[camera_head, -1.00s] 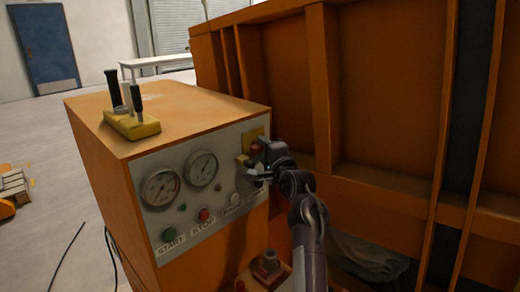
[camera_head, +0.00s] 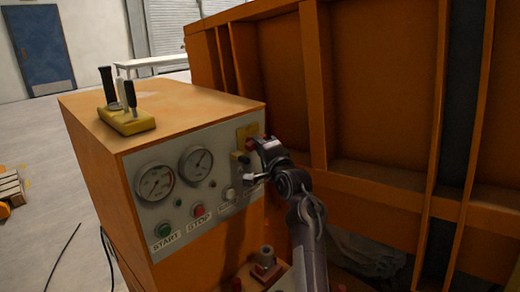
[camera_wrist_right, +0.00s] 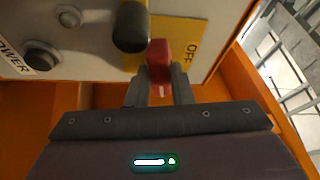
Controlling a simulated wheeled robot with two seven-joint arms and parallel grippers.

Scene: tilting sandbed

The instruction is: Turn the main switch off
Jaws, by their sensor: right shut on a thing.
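The main switch's red handle (camera_wrist_right: 160,62) shows in the right wrist view, in front of a yellow plate (camera_wrist_right: 185,38) marked OFF. My right gripper (camera_wrist_right: 160,85) is shut on the red handle, with a finger on each side of it. The gripper hides most of the switch there. My left gripper is not in view.
A black knob (camera_wrist_right: 130,27) sits close beside the red handle. The panel has gauges (camera_head: 196,163), a green START button (camera_head: 164,229) and a red STOP button (camera_head: 198,210). Yellow-based levers (camera_head: 126,122) stand on the cabinet. An orange ribbed wall (camera_head: 380,120) rises at right.

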